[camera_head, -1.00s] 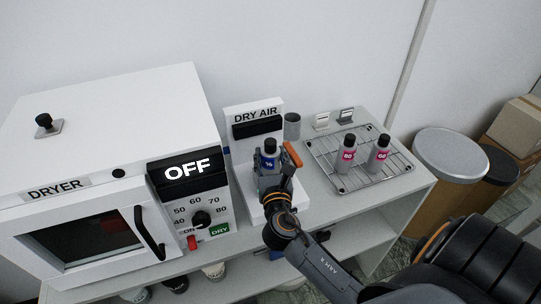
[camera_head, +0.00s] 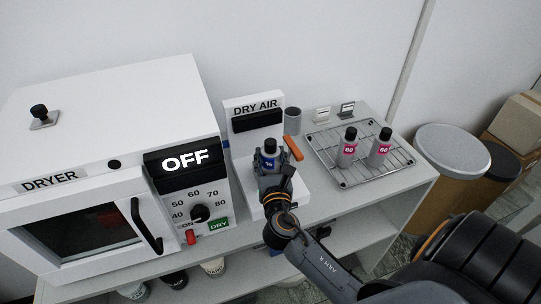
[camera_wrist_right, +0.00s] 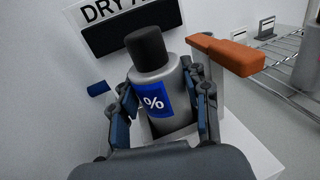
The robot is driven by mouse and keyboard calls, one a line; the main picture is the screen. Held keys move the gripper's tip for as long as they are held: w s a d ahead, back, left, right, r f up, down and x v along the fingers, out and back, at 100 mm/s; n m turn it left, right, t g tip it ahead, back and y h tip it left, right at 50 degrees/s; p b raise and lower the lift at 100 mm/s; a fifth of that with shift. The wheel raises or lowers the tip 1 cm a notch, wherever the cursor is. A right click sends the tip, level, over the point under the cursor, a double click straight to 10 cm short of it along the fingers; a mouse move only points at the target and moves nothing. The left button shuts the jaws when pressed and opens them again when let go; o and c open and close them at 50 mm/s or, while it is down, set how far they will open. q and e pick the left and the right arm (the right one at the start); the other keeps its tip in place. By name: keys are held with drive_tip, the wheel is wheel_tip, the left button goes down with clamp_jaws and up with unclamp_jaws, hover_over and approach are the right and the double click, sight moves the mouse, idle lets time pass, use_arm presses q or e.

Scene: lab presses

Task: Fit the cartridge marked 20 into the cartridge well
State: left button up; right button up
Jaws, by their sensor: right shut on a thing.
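A grey cartridge with a black cap and a blue label (camera_head: 270,160) stands roughly upright in front of the DRY AIR unit (camera_head: 254,105). It also shows close up in the right wrist view (camera_wrist_right: 155,85). Its label mark looks like a percent sign there; I cannot read it as 20. My right gripper (camera_head: 269,168) is shut around this cartridge, with its fingers on both sides of the label. The cartridge's lower end and the well are hidden, so I cannot tell whether it is seated. My left gripper is out of view.
An orange lever (camera_head: 293,148) sits just right of the cartridge. Two bottles with pink labels marked 60 (camera_head: 347,150) (camera_head: 380,150) stand on a wire rack (camera_head: 345,179). The dryer (camera_head: 100,120), reading OFF, stands to the left. A grey cup (camera_head: 292,121) stands behind the lever.

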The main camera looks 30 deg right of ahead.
drive_tip(key=shift+f+b, duration=0.35)
drive_tip(key=shift+f, duration=0.2)
drive_tip(key=o, duration=1.5)
drive_tip(key=shift+s+a, duration=0.1)
drive_tip(key=v, duration=1.2)
